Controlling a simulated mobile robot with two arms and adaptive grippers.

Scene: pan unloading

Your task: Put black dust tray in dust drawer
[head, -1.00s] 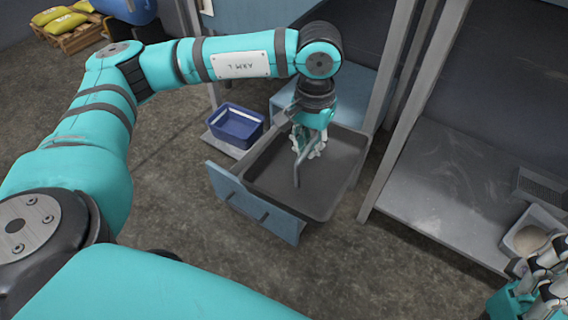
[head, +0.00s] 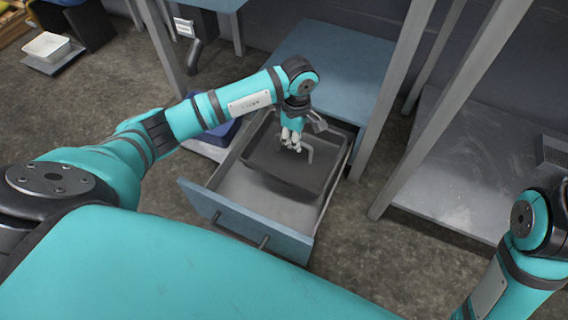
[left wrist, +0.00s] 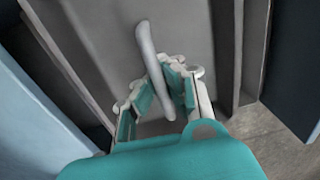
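The black dust tray (head: 262,158) is inside the pulled-out blue dust drawer (head: 246,226), toward its back. The drawer's pale floor shows in front of the tray. My left gripper (head: 291,142) is over the tray, at the bent grey handle (head: 309,155). In the left wrist view, the fingers (left wrist: 170,72) close in around the handle (left wrist: 147,45), and they look shut on it. I cannot tell whether the tray rests fully on the drawer floor. My right arm is at the lower right; its gripper is outside the frame.
The drawer sits under a blue cabinet top (head: 325,60), between grey metal posts (head: 388,110). A blue bin (head: 217,132) stands just left of the drawer, partly behind my left arm. A grey low shelf (head: 450,165) lies to the right. Open concrete floor is in front.

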